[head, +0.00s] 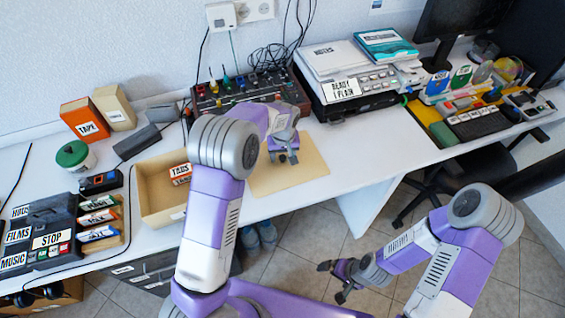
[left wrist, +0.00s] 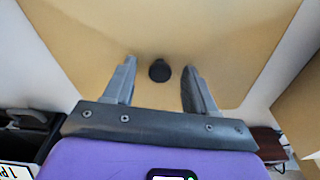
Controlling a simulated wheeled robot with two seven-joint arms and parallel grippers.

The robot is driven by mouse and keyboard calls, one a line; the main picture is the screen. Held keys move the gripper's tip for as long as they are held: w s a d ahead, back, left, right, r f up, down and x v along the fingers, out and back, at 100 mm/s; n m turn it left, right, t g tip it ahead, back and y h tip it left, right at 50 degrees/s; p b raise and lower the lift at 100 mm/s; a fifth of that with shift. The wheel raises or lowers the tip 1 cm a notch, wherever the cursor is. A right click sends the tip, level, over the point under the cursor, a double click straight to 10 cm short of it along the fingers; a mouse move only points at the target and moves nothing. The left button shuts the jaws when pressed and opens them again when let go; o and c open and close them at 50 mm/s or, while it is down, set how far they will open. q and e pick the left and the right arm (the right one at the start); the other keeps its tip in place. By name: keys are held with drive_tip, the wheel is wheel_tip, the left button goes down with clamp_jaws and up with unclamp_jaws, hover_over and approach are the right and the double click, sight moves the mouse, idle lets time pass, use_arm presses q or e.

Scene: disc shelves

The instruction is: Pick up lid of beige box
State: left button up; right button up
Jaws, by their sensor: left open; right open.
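The beige lid (head: 309,168) lies flat on the white table, right of the open beige box (head: 150,216). In the left wrist view the lid (left wrist: 90,35) fills most of the picture, with a round black knob (left wrist: 159,70) on it. My left gripper (head: 284,158) is over the lid. In its wrist view the open fingers (left wrist: 158,85) stand on either side of the knob, with gaps between. In the head view the knob is hidden by my gripper. My right gripper (head: 338,281) is open and empty, away from the table, above the floor.
A control panel with knobs (head: 245,93) stands behind the lid. A printer-like machine (head: 360,90) is to the right. A black labelled case (head: 40,235) and a green-lidded jar (head: 74,157) are at the left. The table's front edge is close to the lid.

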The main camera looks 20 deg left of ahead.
use_arm(q)
drive_tip(key=shift+r, duration=0.1)
clamp_jaws()
